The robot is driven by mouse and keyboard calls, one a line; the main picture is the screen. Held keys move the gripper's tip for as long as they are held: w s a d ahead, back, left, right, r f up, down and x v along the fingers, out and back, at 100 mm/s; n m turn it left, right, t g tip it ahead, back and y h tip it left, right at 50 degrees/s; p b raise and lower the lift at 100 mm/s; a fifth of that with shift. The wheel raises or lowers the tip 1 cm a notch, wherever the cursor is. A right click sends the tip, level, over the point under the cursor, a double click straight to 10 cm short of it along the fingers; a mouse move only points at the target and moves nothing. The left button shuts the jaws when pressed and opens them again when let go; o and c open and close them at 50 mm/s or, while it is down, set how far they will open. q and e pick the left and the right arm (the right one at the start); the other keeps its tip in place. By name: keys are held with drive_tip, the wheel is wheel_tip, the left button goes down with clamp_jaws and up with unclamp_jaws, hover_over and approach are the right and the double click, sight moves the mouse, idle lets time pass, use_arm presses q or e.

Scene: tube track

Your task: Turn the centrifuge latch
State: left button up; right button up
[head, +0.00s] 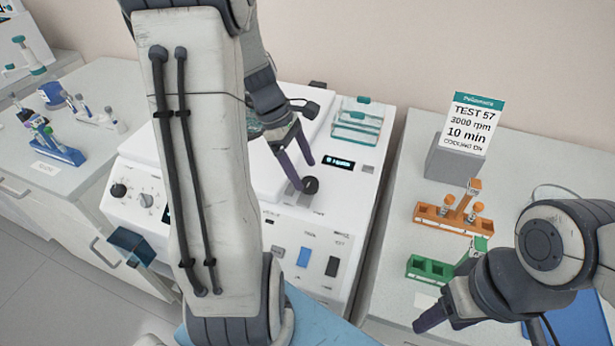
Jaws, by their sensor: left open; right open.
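The white centrifuge (342,218) stands on the bench in the middle, partly hidden behind my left arm. My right gripper (429,320) is open and empty at the lower right, away from the centrifuge, over the right bench's front area.
On the right bench stand an orange rack (436,220), a green rack (424,267) and a grey block with a sign (473,125). A clear teal-edged box (361,122) sits on the machine's back right. The left bench holds a blue rack (52,147) and small bottles.

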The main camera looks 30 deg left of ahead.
sight(309, 181)
use_arm(q)
drive_tip(key=shift+x, duration=1.6)
clamp_jaws()
